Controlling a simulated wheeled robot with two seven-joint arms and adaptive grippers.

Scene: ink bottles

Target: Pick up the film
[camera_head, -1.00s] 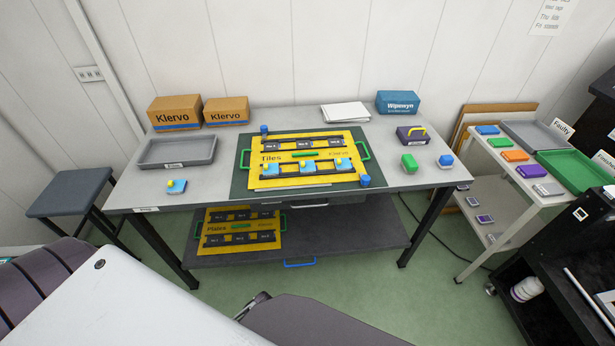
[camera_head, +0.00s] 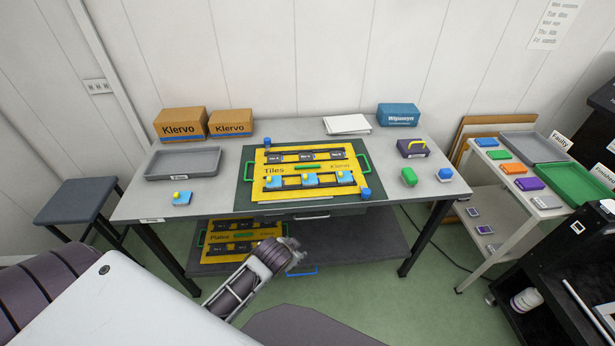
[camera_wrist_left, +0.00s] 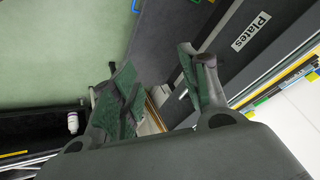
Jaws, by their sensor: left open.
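I cannot pick out a film for certain. The board rests on a dark green mat (camera_head: 244,165) and holds several blue tiles with yellow knobs. My left gripper (camera_head: 293,255) is in front of the table, below its top and near the lower shelf. In the left wrist view my left gripper (camera_wrist_left: 163,85) has its fingers spread and nothing between them. My right gripper is not in view.
The table (camera_head: 135,205) carries a grey tray (camera_head: 182,176), cardboard boxes (camera_head: 180,124), white sheets (camera_head: 347,124) and a blue box (camera_head: 398,115). A second yellow board (camera_head: 215,240) lies on the lower shelf (camera_head: 365,240). A white cart (camera_head: 560,208) stands right.

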